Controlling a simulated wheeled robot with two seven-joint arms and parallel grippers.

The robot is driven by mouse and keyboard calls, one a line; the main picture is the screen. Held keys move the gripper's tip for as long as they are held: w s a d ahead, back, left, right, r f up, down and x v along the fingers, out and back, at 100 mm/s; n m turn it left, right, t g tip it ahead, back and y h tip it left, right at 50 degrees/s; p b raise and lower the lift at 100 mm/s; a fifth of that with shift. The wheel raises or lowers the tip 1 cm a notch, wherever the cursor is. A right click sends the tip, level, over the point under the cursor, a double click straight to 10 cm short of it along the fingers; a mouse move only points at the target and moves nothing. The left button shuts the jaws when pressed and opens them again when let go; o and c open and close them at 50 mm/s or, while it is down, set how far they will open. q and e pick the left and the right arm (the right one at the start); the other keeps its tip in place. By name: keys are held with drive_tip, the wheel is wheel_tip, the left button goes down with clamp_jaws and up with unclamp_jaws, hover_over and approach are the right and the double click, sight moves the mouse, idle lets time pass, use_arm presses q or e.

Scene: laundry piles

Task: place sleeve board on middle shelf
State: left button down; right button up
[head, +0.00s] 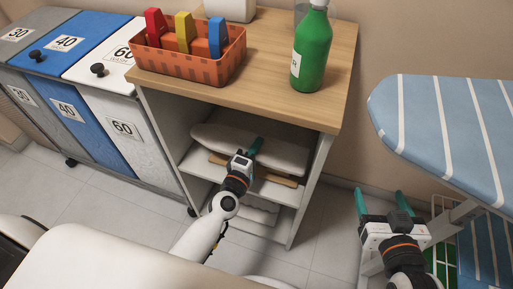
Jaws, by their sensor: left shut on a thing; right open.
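The sleeve board (285,155) is a pale, padded board with a wooden base showing under it. It lies inside the open shelf unit (312,195), over the middle shelf (280,190); I cannot tell whether it rests fully on that shelf. My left gripper (254,147) reaches into the unit from the front and is shut on the sleeve board near its front edge. Its fingertips are partly hidden against the board. My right gripper (379,204) is open and empty, to the right of the unit and in front of the ironing board (455,130).
On the unit's wooden top (270,88) stand an orange basket (190,66) with colored pegs and a green bottle (311,50). Laundry bins (115,105) stand at the left. A green crate (440,262) sits under the ironing board. Folded cloth lies on the lower shelf.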

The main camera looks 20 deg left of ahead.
use_arm(q)
drive_tip(key=c, duration=1.4)
unclamp_jaws()
drive_tip(key=shift+f, duration=0.1)
drive_tip(key=shift+o, duration=0.2)
use_arm(e)
drive_tip(key=shift+w+a+r+t, duration=0.1)
drive_tip(key=shift+w+r+t, duration=0.05)
drive_tip(key=shift+r+t, duration=0.2)
